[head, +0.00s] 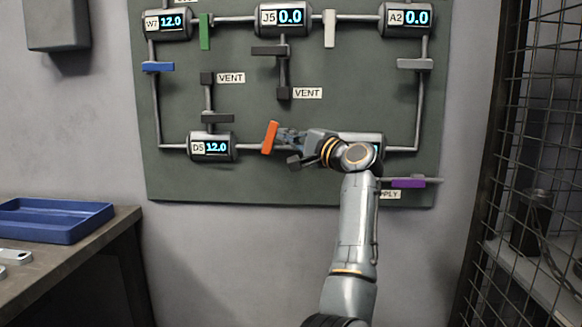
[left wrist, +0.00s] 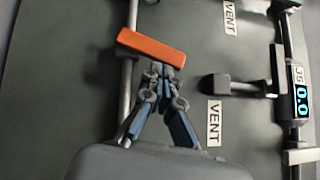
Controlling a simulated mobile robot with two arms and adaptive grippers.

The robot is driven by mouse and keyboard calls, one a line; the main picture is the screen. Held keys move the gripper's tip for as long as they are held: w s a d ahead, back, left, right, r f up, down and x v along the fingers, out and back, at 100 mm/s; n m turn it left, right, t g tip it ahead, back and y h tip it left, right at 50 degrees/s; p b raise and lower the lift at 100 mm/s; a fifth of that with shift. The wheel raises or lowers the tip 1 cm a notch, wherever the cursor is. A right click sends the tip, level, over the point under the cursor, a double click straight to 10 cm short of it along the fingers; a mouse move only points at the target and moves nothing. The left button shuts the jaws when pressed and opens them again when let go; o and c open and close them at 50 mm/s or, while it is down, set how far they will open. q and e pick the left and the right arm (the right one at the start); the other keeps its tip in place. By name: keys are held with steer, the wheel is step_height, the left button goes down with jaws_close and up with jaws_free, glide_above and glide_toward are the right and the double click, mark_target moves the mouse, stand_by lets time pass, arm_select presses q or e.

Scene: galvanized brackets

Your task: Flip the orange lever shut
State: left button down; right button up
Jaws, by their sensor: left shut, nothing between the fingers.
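The orange lever (head: 270,137) sits on the pipe to the right of the D5 gauge (head: 212,147) on the green panel. It stands steeply across the pipe, its top leaning slightly right. In the left wrist view the orange lever (left wrist: 151,47) lies just beyond the fingertips, crossing the pipe (left wrist: 126,95). My left gripper (head: 283,135) is shut and empty, right beside the lever's right side; it also shows in the left wrist view (left wrist: 164,70). Its tips look close to the lever; I cannot tell whether they touch. My right gripper is not in view.
Other levers on the panel (head: 175,185) are green (head: 205,32), blue (head: 158,67), white (head: 329,29), purple (head: 408,183) and grey. My arm partly hides a gauge at lower right. A blue tray (head: 50,220) is at left, a wire mesh (head: 535,130) at right.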

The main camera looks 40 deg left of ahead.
arm_select(q)
steer(key=r+v, duration=0.1)
steer(key=v, duration=0.6)
steer(key=shift+s+d+n+h, duration=0.2)
steer(key=shift+d+n+h, duration=0.15)
steer(key=shift+n+h, duration=0.05)
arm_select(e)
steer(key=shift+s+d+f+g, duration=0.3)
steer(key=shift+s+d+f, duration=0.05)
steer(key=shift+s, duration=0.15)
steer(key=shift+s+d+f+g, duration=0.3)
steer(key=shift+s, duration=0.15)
arm_select(q)
steer(key=shift+f, duration=0.1)
